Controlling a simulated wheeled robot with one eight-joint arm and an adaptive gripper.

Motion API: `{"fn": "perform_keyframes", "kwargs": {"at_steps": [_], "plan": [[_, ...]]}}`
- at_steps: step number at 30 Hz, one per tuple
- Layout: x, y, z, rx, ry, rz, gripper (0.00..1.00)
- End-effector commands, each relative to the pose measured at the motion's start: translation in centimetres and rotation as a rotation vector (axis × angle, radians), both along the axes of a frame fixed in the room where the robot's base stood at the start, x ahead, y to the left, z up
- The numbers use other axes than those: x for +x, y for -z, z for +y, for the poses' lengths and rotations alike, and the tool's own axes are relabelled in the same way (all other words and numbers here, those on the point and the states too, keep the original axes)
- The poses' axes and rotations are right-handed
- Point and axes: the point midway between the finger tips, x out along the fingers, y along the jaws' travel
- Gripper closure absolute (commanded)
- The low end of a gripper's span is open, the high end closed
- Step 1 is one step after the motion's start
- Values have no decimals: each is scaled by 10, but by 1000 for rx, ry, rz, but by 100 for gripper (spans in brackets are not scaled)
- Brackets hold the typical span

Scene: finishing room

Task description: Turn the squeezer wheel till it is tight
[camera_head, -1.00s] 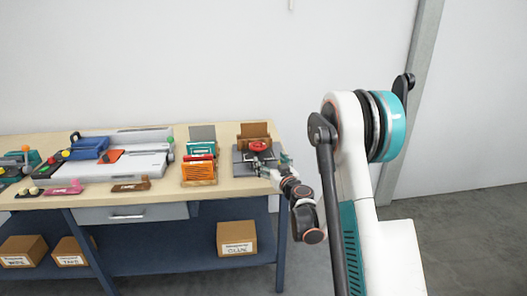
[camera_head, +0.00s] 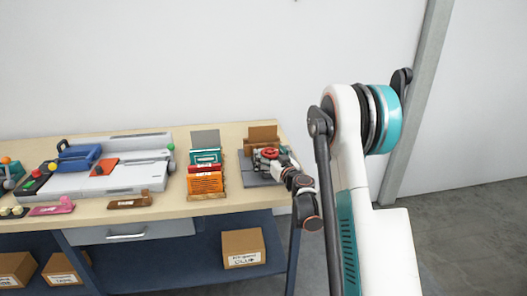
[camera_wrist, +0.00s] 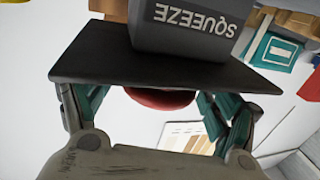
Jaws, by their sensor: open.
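The squeezer is a dark grey device at the right end of the bench. Its red wheel (camera_head: 268,153) shows on top in the head view. In the wrist view the red wheel (camera_wrist: 160,98) shows only partly, below the edge of a black plate (camera_wrist: 150,66). Beyond the plate is a grey block (camera_wrist: 190,28) marked SQUEEZE, seen upside down. My gripper (camera_head: 281,159) is right beside the wheel, on its right. In the wrist view its teal fingers (camera_wrist: 150,104) are spread, one on each side of the wheel. Contact with the wheel cannot be told.
An orange rack (camera_head: 205,183) and a teal rack (camera_head: 206,157) stand left of the squeezer. A brown box-like holder (camera_head: 263,135) stands behind it. A grey machine (camera_head: 120,174) fills the bench further left. A carton (camera_head: 242,248) sits on the lower shelf. Floor right of the bench is clear.

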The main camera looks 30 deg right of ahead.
Motion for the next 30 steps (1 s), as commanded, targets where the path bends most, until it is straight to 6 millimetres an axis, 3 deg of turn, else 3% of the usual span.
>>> {"fn": "perform_keyframes", "kwargs": {"at_steps": [8, 12, 14, 30], "plan": [[0, 0, -1, 0, 0, 0, 21], [0, 0, -1, 0, 0, 0, 53], [0, 0, -1, 0, 0, 0, 64], [0, 0, -1, 0, 104, 0, 64]]}}
